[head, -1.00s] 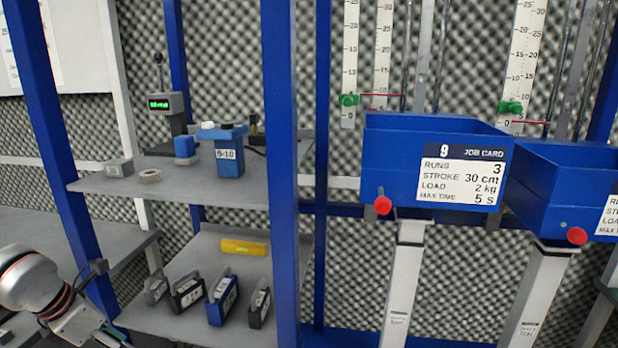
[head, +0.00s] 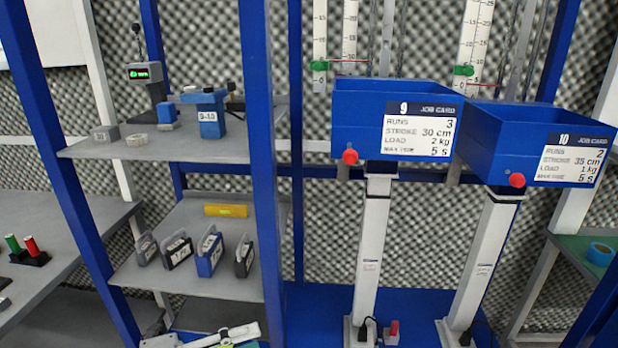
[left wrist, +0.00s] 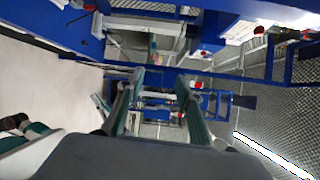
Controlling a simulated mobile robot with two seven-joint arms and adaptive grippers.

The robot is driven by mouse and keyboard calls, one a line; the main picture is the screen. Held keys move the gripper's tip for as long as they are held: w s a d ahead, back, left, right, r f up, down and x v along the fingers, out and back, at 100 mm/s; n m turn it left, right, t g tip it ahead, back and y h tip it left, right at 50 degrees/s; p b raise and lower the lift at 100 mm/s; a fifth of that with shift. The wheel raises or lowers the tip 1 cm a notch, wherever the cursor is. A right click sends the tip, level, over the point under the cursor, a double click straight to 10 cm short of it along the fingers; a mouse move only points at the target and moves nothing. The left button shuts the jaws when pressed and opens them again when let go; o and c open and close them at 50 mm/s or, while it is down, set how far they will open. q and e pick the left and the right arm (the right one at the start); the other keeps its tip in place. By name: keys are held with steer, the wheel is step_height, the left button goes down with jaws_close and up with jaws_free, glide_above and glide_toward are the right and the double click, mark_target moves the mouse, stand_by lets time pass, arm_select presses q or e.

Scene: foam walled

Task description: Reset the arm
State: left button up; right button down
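My left gripper (left wrist: 160,98) shows in the left wrist view with its two long fingers apart and nothing between them. Beyond the fingers are blue frame parts and pale posts, seen sideways. In the head view a pale piece of my arm (head: 222,336) shows at the bottom edge, below the lower shelf; its fingers cannot be made out there. My right gripper is not in view.
A blue-framed rack with an upper shelf (head: 170,151) and lower shelf (head: 190,283) stands at left. Two blue bins, 9 (head: 360,125) and 10 (head: 490,150), sit on white posts at right. A grey bench (head: 50,225) is at far left.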

arm_select(q)
steer(key=a+f+n+t+y, duration=0.5)
steer(key=f+n+t+y, duration=0.55)
steer(key=n, duration=0.85)
steer(key=s+a+f+n+g+y, duration=0.2)
steer(key=s+f+n+g, duration=0.5)
steer(key=s+f, duration=0.4)
step_height(320, 180, down, 6)
steer(key=shift+a+r+n, duration=0.1)
steer(key=shift+a+n, duration=0.2)
steer(key=shift+n, duration=0.6)
